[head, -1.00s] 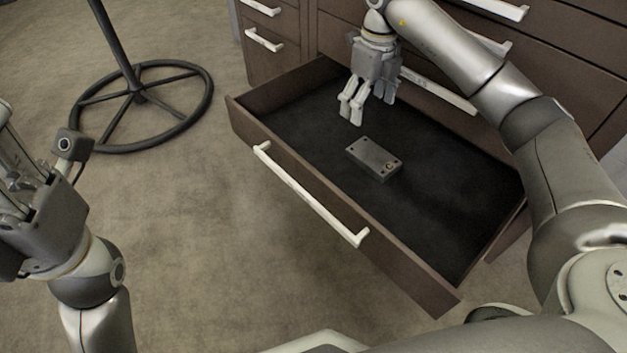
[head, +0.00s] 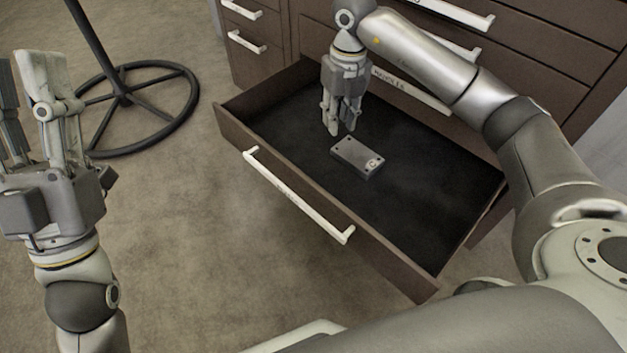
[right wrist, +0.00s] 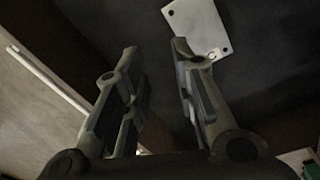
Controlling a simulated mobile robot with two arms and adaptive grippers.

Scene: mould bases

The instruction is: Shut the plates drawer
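The open drawer (head: 434,284) is pulled well out of a dark brown cabinet. It has a brown front with a long white bar handle (head: 297,194) and a black floor. A grey rectangular plate (head: 352,153) with corner holes and a small mark lies inside; part of it also shows in the right wrist view (right wrist: 198,27). My right gripper (head: 341,129) points down over the drawer, just behind the plate. Its fingers are apart and empty in the right wrist view (right wrist: 155,50). My left gripper (head: 28,105) points up at the far left, fingers apart and empty, away from the drawer.
Closed drawers with white handles (head: 455,13) sit above the open one, and more (head: 246,41) to its left. A black ring-shaped stand base (head: 150,150) is on the floor at left. The floor before the drawer is clear.

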